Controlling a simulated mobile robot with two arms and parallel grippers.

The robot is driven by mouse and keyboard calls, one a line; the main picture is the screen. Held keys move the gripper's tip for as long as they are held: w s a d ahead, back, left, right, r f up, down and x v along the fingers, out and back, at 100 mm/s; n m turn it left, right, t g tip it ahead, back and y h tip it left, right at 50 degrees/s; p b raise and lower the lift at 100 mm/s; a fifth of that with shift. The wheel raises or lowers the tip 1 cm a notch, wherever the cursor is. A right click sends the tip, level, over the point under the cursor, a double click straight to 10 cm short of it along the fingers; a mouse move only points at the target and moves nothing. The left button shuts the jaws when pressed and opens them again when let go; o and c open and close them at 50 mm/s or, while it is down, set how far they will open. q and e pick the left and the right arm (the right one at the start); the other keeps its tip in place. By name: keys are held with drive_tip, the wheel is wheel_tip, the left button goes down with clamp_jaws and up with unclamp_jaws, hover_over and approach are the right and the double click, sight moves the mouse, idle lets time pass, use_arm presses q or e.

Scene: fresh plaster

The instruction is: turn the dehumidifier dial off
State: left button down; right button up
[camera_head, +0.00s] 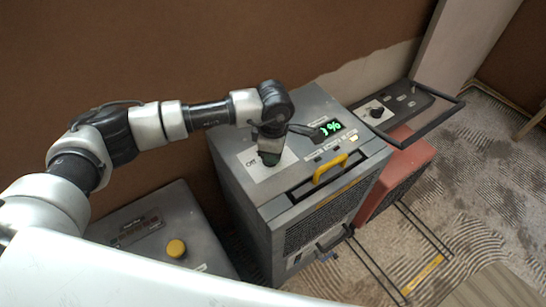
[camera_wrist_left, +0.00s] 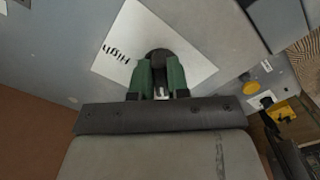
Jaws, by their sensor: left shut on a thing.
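The dehumidifier (camera_head: 228,172) is a grey box with a green lit display (camera_head: 331,128) and a yellow handle (camera_head: 329,168) on its top edge. A white label plate (camera_head: 262,177) on its top reads "Off" at the left. My left gripper (camera_head: 269,158) points down onto this plate and hides the dial in the head view. In the left wrist view, the green fingertips (camera_wrist_left: 161,78) are shut on the dark round dial (camera_wrist_left: 160,56), which stands on the white plate (camera_wrist_left: 198,65). Where the dial points cannot be told. My right gripper is not in view.
A red unit (camera_head: 404,165) with a black control panel (camera_head: 398,104) stands on the right. Thin rails (camera_head: 421,240) lie on the patterned floor there. A brown wall is behind.

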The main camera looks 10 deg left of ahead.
use_arm(q)
drive_tip(key=shift+w+n+b, duration=0.2)
drive_tip(key=shift+n+b, duration=0.8)
drive_tip(key=shift+n, duration=0.6)
drive_tip(key=shift+r, duration=0.1)
drive_tip(key=c, duration=1.1)
unclamp_jaws()
wheel_tip(320, 180, up, 11)
drive_tip(key=b, duration=0.2)
